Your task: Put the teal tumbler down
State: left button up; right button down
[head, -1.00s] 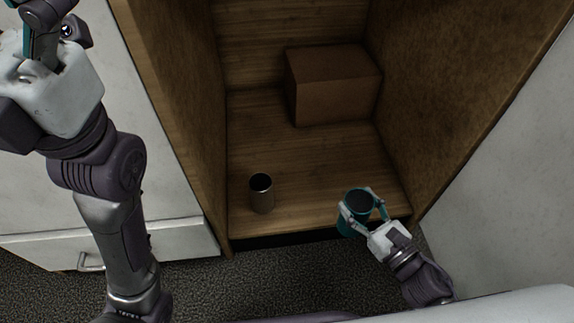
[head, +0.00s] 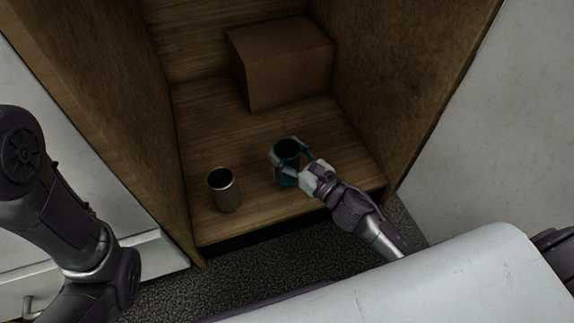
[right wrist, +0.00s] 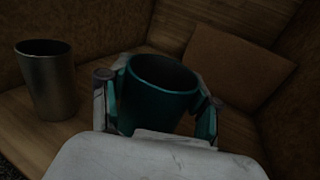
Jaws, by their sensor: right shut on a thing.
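The teal tumbler (head: 287,165) is upright over the wooden cabinet floor, between the fingers of my right gripper (head: 289,155). My right gripper is shut on it from the front right. In the right wrist view the tumbler (right wrist: 158,92) sits between both fingers with its open rim up. I cannot tell whether its base touches the floor; the gripper hides it there. My left arm shows at the left of the head view, but its gripper is out of frame.
A grey metal tumbler (head: 225,190) stands upright on the cabinet floor (head: 255,212), left of the teal one. A brown box (head: 285,65) stands behind, against the back right. Wooden side walls close in both sides. Bare floor lies between the tumblers and the box.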

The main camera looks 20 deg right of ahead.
notch_tip(320, 180, down, 4)
jog(key=b, duration=0.3)
jog(key=shift+f+b, duration=0.1)
jog(key=shift+b, duration=0.2)
jog(key=shift+c, duration=1.2)
grip_release()
jog(key=shift+r+p, duration=0.2)
jog(key=shift+p, duration=0.1)
jog(key=p+v, duration=0.3)
jog(key=v, duration=0.9)
jog(key=shift+p, duration=0.3)
